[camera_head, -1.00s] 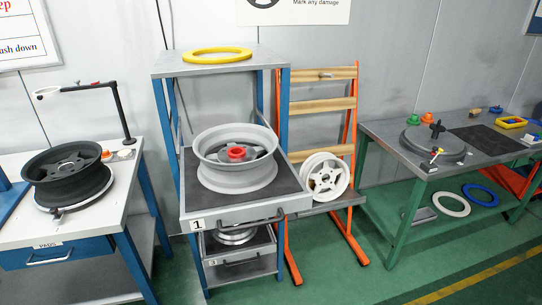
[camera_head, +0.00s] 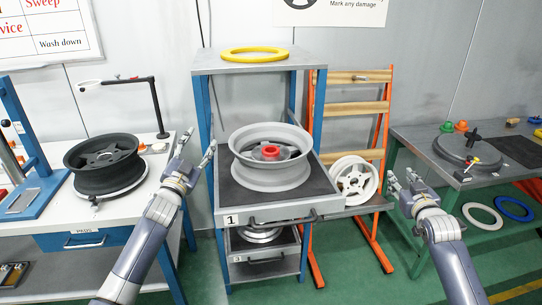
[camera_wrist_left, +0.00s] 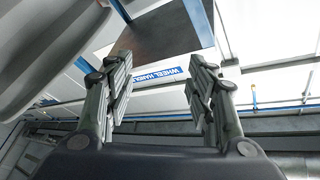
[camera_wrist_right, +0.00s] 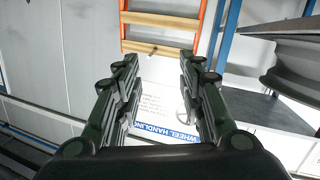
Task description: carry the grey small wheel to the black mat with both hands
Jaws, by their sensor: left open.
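The grey wheel (camera_head: 269,172) lies flat on the dark top of the drawer marked 1, with a red ring-shaped part (camera_head: 270,153) at its hub. My left gripper (camera_head: 199,142) is open and empty, to the left of the wheel and apart from it. My right gripper (camera_head: 402,176) is open and empty, to the right of the wheel, in front of the orange rack's right side. Both gripper pairs of fingers show parted in the left wrist view (camera_wrist_left: 160,75) and the right wrist view (camera_wrist_right: 158,75). The black mat (camera_head: 518,150) lies on the right table, partly cut off by the frame edge.
A black wheel (camera_head: 104,168) sits on the left bench beside a lamp-like arm. A white wheel (camera_head: 352,178) leans on the orange rack. A yellow ring (camera_head: 254,54) lies on the shelf above. A dark round plate (camera_head: 466,152) stands on the right table, left of the mat.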

